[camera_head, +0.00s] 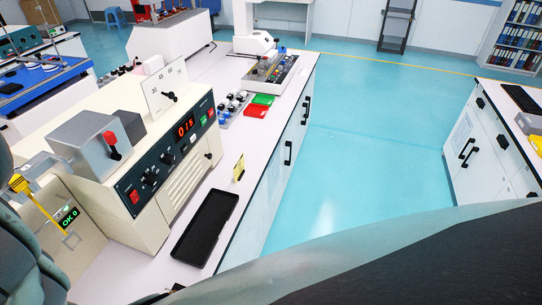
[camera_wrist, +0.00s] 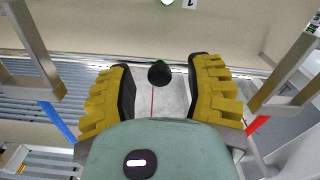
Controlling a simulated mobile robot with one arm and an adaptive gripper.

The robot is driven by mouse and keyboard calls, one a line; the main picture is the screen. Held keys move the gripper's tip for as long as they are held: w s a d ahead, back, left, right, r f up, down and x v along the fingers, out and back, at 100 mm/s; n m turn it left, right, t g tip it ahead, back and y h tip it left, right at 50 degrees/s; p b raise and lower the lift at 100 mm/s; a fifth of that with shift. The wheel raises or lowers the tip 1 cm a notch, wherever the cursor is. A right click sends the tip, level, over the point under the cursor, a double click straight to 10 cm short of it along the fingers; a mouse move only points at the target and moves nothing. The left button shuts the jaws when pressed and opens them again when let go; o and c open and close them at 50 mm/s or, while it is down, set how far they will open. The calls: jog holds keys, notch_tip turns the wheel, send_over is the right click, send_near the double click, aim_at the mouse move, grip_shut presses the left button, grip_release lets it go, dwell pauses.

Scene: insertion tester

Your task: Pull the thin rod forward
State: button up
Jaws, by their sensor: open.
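My gripper (camera_wrist: 158,88) shows in the wrist view with its two yellow-padded fingers spread apart. A dark round knob (camera_wrist: 159,73) lies in the gap between the fingertips, with space on both sides. A thin red line (camera_wrist: 153,100) runs below the knob over a pale grey surface. I cannot tell which of these is the thin rod.
The tester carries a grey metal block with a red-knobbed lever (camera_head: 111,143) and a red-digit display (camera_head: 184,128). A small green display (camera_head: 70,217) reads "OK 0". A black tray (camera_head: 206,227) lies on the bench to the right. Open blue floor (camera_head: 375,150) lies beyond.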

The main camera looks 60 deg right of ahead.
jog(key=shift+o, duration=0.4)
jog(key=shift+w+a, duration=0.1)
jog(key=shift+w, duration=0.1)
grip_shut()
